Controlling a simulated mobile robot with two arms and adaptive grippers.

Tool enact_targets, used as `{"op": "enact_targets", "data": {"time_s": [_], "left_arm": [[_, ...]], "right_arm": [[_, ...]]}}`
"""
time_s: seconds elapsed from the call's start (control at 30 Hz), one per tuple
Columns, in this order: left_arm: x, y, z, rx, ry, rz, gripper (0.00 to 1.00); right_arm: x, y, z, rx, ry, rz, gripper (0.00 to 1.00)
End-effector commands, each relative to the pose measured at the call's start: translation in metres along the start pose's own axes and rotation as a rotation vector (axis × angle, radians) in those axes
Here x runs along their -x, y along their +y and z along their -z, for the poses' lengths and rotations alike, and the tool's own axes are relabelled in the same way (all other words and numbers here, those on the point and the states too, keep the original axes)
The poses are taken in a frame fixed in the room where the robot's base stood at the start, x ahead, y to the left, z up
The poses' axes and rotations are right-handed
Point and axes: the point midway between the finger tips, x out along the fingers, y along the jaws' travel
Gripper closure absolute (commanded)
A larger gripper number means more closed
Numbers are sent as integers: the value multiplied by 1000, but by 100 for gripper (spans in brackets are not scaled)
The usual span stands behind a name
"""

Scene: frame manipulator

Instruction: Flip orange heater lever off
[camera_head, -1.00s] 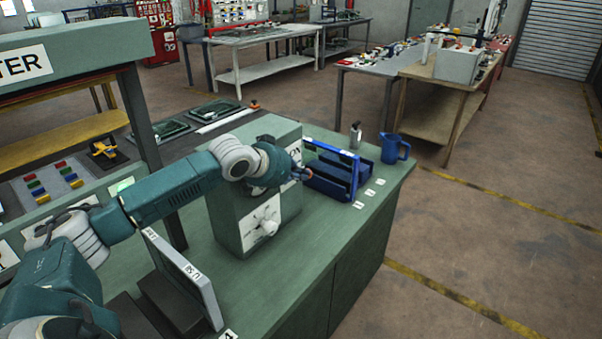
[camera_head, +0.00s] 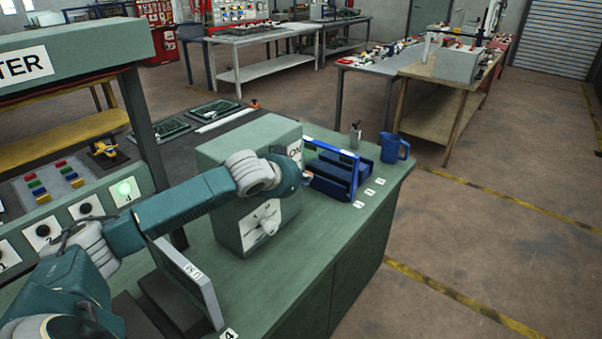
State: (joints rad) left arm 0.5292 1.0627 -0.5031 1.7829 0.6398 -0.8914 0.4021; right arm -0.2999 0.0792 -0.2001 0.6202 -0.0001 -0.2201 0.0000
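The heater unit looks to be the green box (camera_head: 233,150) on the green bench. Its front has a white dial plate with a knob (camera_head: 265,220) low down and a partly covered "ON" label (camera_head: 295,152) higher up. I cannot make out an orange lever; my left wrist covers the upper front of the box. My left gripper (camera_head: 307,177) is small and mostly hidden at the end of my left arm, just in front of the box's right side. Its fingers are too small to tell open from shut. My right gripper is not in view.
A blue rack (camera_head: 333,170) stands just right of the box, close to my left gripper. A blue jug (camera_head: 395,148) and a small metal container (camera_head: 355,135) are farther right. A tilted grey panel (camera_head: 187,275) stands below my forearm. White labels lie along the bench edge.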

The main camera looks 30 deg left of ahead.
Motion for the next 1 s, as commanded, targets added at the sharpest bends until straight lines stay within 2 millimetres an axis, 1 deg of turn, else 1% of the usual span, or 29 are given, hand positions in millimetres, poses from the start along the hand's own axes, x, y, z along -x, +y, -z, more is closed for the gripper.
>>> {"op": "enact_targets", "data": {"time_s": [0.03, 0.2, 0.4, 0.43, 0.7, 1.0], "left_arm": [[-2, 5, -3, -23, -1, 11, 100], [-9, 10, -13, -127, -1, 85, 100], [-16, 13, -24, -246, -1, 170, 100], [-15, 10, -21, -242, 0, 170, 100], [-14, 10, -19, -239, 0, 167, 100], [-6, 8, -9, -238, -1, 166, 100]], "right_arm": [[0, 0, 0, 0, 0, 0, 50], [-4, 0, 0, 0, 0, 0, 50], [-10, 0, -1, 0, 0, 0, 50], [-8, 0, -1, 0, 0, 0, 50], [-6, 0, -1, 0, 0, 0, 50], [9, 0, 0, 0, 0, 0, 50]]}}
